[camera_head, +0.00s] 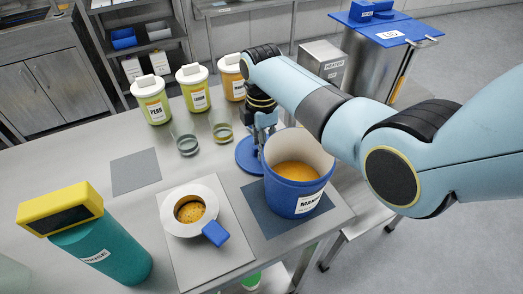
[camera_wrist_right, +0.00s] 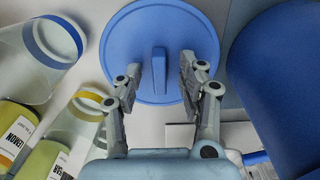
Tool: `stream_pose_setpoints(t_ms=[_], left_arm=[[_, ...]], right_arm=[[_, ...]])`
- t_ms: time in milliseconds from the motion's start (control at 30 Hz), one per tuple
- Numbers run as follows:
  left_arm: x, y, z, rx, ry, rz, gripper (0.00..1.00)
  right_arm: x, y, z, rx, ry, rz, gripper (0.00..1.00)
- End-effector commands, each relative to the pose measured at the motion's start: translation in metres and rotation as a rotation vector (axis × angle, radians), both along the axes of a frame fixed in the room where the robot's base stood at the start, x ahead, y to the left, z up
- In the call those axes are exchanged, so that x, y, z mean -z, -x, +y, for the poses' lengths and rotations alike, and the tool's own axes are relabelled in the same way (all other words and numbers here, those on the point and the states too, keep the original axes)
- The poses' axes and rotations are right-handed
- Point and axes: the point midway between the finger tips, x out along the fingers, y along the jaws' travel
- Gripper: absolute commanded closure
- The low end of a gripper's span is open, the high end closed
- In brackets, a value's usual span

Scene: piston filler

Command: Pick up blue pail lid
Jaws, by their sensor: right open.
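The blue pail lid (camera_head: 243,157) lies flat on the table behind the blue pail. In the right wrist view the lid (camera_wrist_right: 140,30) is a round disc with a raised bar handle (camera_wrist_right: 158,70) across its middle. My right gripper (camera_wrist_right: 160,67) is open over it, one finger on each side of the handle with gaps between. In the head view the right gripper (camera_head: 262,130) points down at the lid, and the arm and pail partly hide it. My left gripper is not in view.
The labelled blue pail (camera_head: 299,203), with orange contents, stands close beside the lid on a dark mat. Two glass jars (camera_head: 186,145) (camera_head: 222,133) stand left of it. Several lidded yellow-green and orange containers (camera_head: 193,87) stand behind. A teal dispenser (camera_head: 105,255) stands front left.

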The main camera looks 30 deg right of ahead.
Motion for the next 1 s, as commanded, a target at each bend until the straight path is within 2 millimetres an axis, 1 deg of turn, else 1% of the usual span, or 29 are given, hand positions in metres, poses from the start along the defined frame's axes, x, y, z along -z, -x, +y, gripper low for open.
stream_pose_setpoints(t_ms=[200,233,533,867,1000], left_arm=[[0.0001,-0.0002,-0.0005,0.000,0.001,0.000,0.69],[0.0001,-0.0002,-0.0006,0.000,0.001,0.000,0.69],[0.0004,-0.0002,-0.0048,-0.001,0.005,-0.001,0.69],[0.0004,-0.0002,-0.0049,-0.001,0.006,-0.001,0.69],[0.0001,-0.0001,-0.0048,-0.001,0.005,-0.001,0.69]], right_arm=[[0.0013,-0.0006,0.0004,0.000,-0.001,-0.002,0.60],[0.0012,-0.0006,0.0004,0.000,-0.001,-0.002,0.61],[0.0010,-0.0005,0.0005,0.000,-0.001,-0.002,1.00],[0.0007,-0.0006,0.0005,0.000,-0.001,-0.002,1.00],[-0.0036,-0.0009,0.0004,0.000,-0.001,-0.003,1.00]])
